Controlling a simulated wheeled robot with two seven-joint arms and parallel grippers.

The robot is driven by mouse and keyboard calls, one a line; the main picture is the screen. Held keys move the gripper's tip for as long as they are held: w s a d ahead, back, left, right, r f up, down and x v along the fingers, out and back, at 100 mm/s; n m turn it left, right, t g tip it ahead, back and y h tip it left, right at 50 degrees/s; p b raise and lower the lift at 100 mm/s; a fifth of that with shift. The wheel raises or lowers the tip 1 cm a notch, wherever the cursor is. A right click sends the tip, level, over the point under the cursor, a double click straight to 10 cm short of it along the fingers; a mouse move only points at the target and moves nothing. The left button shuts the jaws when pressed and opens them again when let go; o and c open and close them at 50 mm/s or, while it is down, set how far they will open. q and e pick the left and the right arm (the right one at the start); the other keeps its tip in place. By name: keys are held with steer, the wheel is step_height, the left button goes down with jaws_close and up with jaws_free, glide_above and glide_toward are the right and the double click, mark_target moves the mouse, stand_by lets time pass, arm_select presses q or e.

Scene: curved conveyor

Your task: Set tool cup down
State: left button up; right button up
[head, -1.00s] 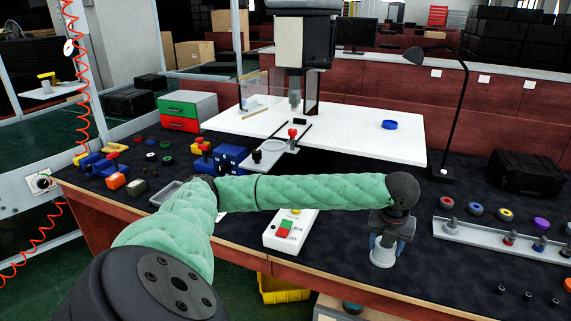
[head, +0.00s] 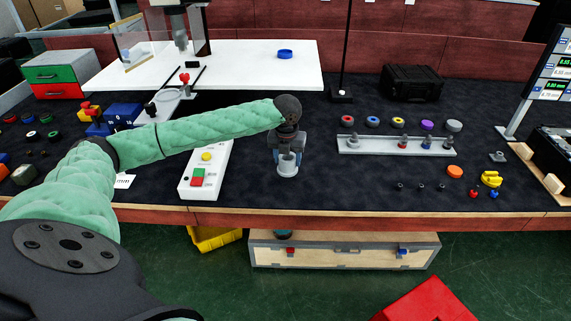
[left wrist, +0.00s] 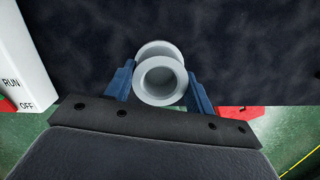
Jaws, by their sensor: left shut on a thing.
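The tool cup (head: 288,166) is a light grey round cup with a wider base, upright at the front of the dark bench mat. My left gripper (head: 287,150) comes down over it from above and is shut on it. In the left wrist view the cup (left wrist: 160,78) sits between the two blue fingers of the gripper (left wrist: 160,85), and its open mouth faces the camera. Its base looks at or very near the mat; I cannot tell whether it touches. My right gripper is in neither view.
A white switch box (head: 206,170) stands left of the cup. A grey rack (head: 380,146) with several tool pieces lies to the right, with small dark pegs in front of it. The mat between cup and rack is clear. The bench's front edge (head: 330,219) is close.

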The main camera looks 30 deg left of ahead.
mark_target(286, 166)
arm_select(q)
steer(key=shift+w+a+f, duration=0.65)
steer(key=shift+w+a, duration=0.05)
steer(key=shift+w, duration=0.05)
step_height(286, 166, down, 3)
steer(key=shift+f+p, duration=0.2)
steer(key=shift+p, duration=0.35)
steer(key=shift+f, duration=0.3)
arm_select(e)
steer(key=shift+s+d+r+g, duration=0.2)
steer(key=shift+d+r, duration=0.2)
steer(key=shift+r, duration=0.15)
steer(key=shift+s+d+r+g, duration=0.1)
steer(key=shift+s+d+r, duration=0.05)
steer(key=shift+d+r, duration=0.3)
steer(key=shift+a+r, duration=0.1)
arm_select(q)
steer(key=o, duration=1.1)
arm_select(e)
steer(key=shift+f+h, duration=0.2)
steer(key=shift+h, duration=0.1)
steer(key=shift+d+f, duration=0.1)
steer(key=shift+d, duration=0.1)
